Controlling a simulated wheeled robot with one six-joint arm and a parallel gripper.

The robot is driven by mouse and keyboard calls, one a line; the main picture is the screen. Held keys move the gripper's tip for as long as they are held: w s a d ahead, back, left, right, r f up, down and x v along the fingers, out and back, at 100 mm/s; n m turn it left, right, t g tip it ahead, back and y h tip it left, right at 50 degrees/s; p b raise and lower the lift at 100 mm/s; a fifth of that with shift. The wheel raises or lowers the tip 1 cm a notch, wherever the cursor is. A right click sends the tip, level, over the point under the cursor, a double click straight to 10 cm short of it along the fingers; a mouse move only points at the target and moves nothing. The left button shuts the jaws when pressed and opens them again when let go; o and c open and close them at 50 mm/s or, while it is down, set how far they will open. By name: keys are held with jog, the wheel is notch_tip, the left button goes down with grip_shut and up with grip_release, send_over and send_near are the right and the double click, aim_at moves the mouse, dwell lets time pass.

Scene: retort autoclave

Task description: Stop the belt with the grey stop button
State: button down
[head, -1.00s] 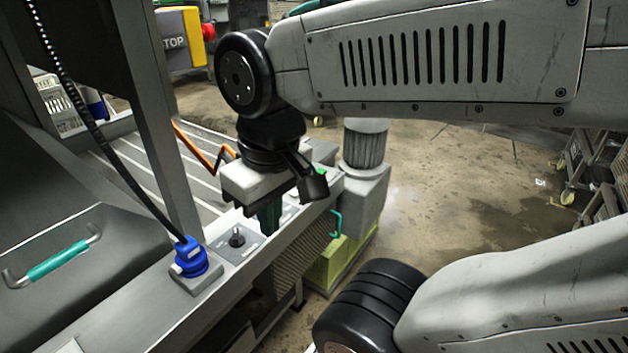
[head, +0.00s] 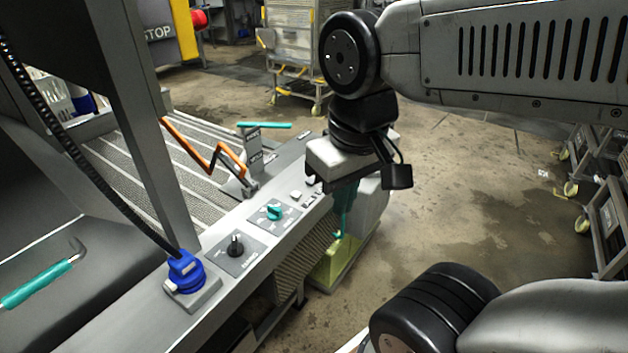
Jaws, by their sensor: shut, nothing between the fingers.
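My gripper (head: 345,205) hangs at the right of the control panel, fingers pointing down and shut with nothing between them. It seems to be beside the panel's front edge, over or in front of its side; the exact gap cannot be told. Small pale grey buttons sit on the panel just left of the gripper; one (head: 296,195) is clear to see. Which of them is the stop button cannot be read. The gripper body hides part of the panel behind it. The ribbed belt (head: 185,165) lies beyond the panel.
A teal rotary knob (head: 273,212), a black knob (head: 236,245) and a blue plug (head: 184,268) with a black cable line the panel. An orange bent rod (head: 205,158) and a teal-topped post (head: 254,140) stand behind.

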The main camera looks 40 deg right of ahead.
jog(key=w+d+f+m+t+h, duration=0.2)
jog(key=w+d+m+t, duration=0.15)
jog(key=w+d, duration=0.65)
jog(key=w+d+f+m+t+h, duration=0.2)
jog(key=w+d+m, duration=0.3)
jog(key=w, duration=0.9)
jog(key=w+d+f+m+t+y, duration=0.1)
jog(key=w+d+f+t+y, duration=0.1)
jog(key=w+f, duration=0.7)
jog(key=shift+w+d+f+y, duration=0.15)
jog(key=shift+d+y, duration=0.6)
jog(key=shift+y, duration=0.05)
jog(key=shift+f, duration=0.1)
jog(key=shift+f, duration=4.3)
jog(key=shift+f, duration=0.4)
